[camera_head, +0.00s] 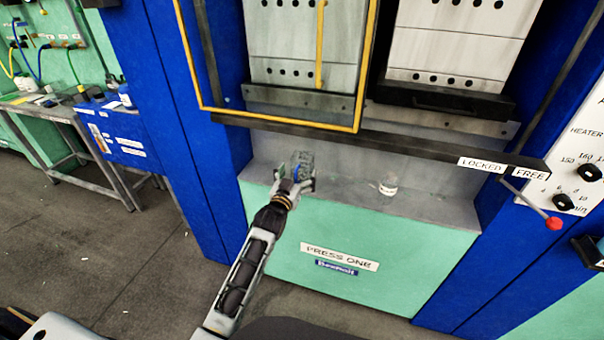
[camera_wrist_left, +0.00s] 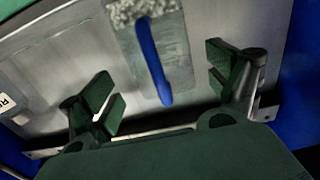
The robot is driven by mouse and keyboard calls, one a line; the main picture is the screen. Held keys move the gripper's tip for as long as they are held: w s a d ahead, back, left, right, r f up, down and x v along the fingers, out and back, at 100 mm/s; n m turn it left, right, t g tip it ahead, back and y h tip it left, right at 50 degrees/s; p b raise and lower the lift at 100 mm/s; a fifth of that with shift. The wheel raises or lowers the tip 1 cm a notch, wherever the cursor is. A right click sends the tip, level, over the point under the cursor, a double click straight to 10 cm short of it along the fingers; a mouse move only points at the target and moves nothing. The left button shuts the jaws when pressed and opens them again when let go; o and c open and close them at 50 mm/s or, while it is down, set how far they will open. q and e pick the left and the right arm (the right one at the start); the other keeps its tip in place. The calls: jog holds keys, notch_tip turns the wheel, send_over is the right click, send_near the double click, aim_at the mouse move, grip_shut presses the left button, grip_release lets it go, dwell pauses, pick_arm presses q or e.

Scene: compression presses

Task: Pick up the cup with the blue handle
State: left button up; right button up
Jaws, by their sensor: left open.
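The cup with the blue handle stands on the grey ledge of the press; in the head view the cup (camera_head: 303,160) is partly hidden behind my left gripper (camera_head: 294,182). In the left wrist view the cup (camera_wrist_left: 172,55) is clear-sided with pale grains at its top, and its blue handle (camera_wrist_left: 152,60) faces the gripper. My left gripper (camera_wrist_left: 163,90) is open, with its two fingers apart on either side of the cup's handle end. Nothing is between the pads that I can see as gripped. My right gripper is not in view.
A small white-labelled jar (camera_head: 388,185) stands on the ledge (camera_head: 345,192) to the right. A dark bar (camera_head: 400,146) with a LOCKED/FREE label and a red-knobbed lever (camera_head: 553,223) runs above the ledge. A yellow frame (camera_head: 357,110) hangs above. A workbench (camera_head: 60,112) stands far left.

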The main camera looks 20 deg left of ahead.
pick_arm(q)
jog(key=shift+w, duration=0.1)
jog(key=shift+w, duration=0.2)
